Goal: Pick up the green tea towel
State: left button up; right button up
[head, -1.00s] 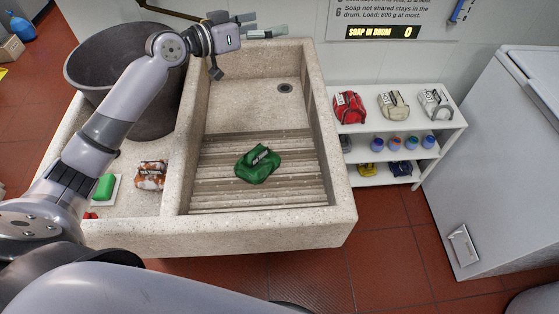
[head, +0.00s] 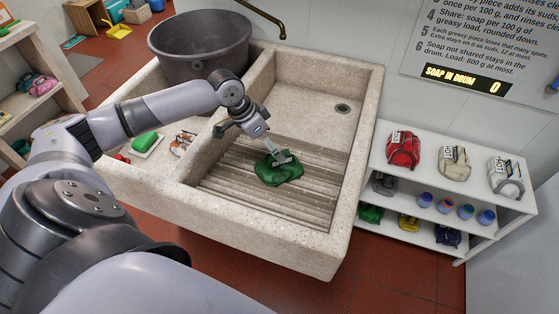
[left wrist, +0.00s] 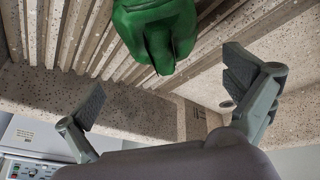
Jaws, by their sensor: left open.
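The green tea towel (head: 277,175) lies crumpled on the ribbed washboard slope (head: 240,196) of the stone sink. My left gripper (head: 278,155) is just above the towel at its back edge and overlaps it in the head view. In the left wrist view the towel (left wrist: 157,30) shows at the top, beyond the widely spread fingers of my left gripper (left wrist: 168,95). Nothing is between those fingers. My right gripper is in neither view.
A green soap bar (head: 145,142) and a patterned bundle (head: 183,143) lie on the left stone ledge. A grey tub (head: 200,58) stands behind them. A white shelf (head: 445,180) with bundles and small pots is right of the sink. The sink's raised rim (head: 345,215) surrounds the towel.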

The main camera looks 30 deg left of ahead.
aim_at(283, 154)
pick_arm(q)
jog(key=x, duration=0.5)
jog(key=shift+r, duration=0.1)
jog(key=x, duration=0.5)
jog(key=shift+w+a+p, duration=0.15)
jog(key=shift+a+p, duration=0.05)
jog(key=shift+p, duration=0.1)
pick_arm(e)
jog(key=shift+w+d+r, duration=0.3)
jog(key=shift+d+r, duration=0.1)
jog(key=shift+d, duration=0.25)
pick_arm(q)
jog(key=shift+r, duration=0.1)
jog(key=shift+c, duration=0.5)
jog(key=c, duration=1.3)
notch_tip(283, 154, up, 20)
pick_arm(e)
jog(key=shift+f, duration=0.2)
